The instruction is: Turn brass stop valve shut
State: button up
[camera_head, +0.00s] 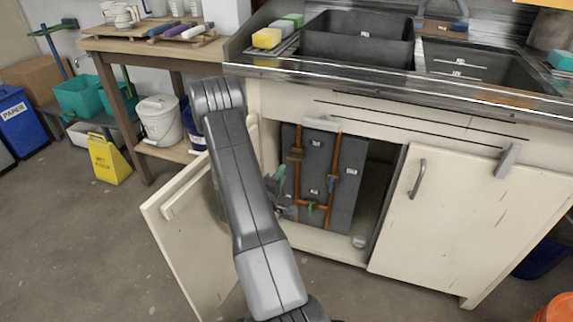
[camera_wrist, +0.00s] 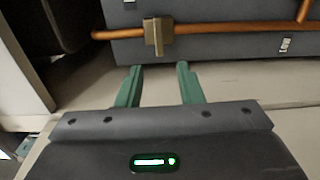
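The brass stop valve (camera_wrist: 158,37) sits on a copper pipe (camera_wrist: 225,29) in the wrist view, just beyond my fingertips. Its flat brass handle lies crosswise to the pipe. In the head view the brass valve (camera_head: 296,154) shows on the left upright pipe inside the open sink cabinet. My gripper (camera_wrist: 159,68) has two green fingers, spread apart with nothing between them. The fingertips are short of the valve, apart from it. In the head view my gripper (camera_head: 284,186) is at the left of the cabinet opening, partly hidden by my arm.
A blue-handled valve (camera_head: 332,183) is on the right pipe and a green one (camera_head: 311,208) on the lower cross pipe. The open left door (camera_head: 200,235) stands beside my arm. The right door (camera_head: 440,215) is nearly closed. A grey panel (camera_head: 347,165) backs the pipes.

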aim_at(290, 159)
jog(key=v, duration=0.5)
jog(key=shift+w, duration=0.15)
jog(key=b+x, duration=0.1)
jog(key=x, duration=1.2)
jog(key=shift+w+d+b, duration=0.15)
jog(key=shift+w+b, duration=0.2)
jog(key=shift+b, duration=0.05)
jog(key=shift+s, duration=0.1)
